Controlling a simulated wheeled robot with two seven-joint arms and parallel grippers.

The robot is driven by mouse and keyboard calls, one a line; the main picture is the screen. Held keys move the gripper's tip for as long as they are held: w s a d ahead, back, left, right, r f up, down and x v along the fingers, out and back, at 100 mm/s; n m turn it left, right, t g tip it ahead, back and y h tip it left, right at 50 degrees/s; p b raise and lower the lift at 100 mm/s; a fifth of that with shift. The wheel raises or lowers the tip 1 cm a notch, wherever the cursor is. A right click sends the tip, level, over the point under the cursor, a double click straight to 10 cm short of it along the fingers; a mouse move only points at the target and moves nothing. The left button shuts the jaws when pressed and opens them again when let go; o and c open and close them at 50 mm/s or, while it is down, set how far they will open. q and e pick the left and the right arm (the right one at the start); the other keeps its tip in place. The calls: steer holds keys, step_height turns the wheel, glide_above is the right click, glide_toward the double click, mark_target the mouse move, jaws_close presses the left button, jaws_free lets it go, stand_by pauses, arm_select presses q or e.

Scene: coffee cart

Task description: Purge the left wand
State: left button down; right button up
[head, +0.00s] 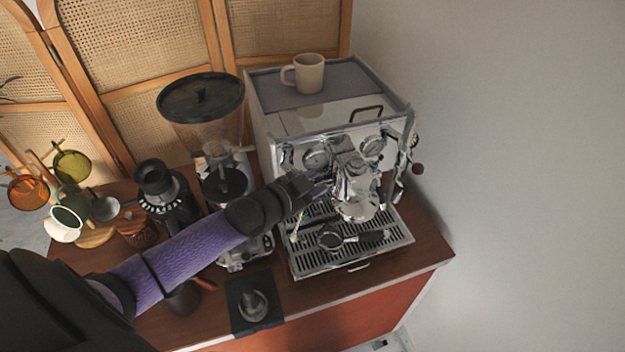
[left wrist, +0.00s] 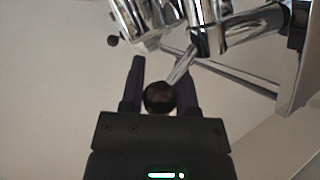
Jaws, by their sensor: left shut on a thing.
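The espresso machine (head: 280,130) stands at the right of the counter, with a chrome group head (head: 356,190) and gauges on its front. My left gripper (head: 318,184) is at the left part of the machine's front, beside the group head. In the left wrist view my left gripper (left wrist: 160,88) is shut around a dark round knob (left wrist: 159,98), which sits on a thin chrome stem between the fingers. The left wand (head: 296,226) hangs below my gripper over the drip tray (head: 350,256); its upper part is hidden. My right gripper is in neither view.
A portafilter (head: 332,238) lies on the drip tray. A cream mug (head: 309,73) stands on the machine. A grinder (head: 200,100) is to its left. A tamper (head: 252,303) sits on a dark mat in front. A cup tree with coloured cups (head: 72,166) is at the left.

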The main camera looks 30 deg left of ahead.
arm_select(q)
steer(key=shift+c, duration=1.7)
jaws_free()
steer(key=v, duration=1)
steer(key=shift+p, duration=0.35)
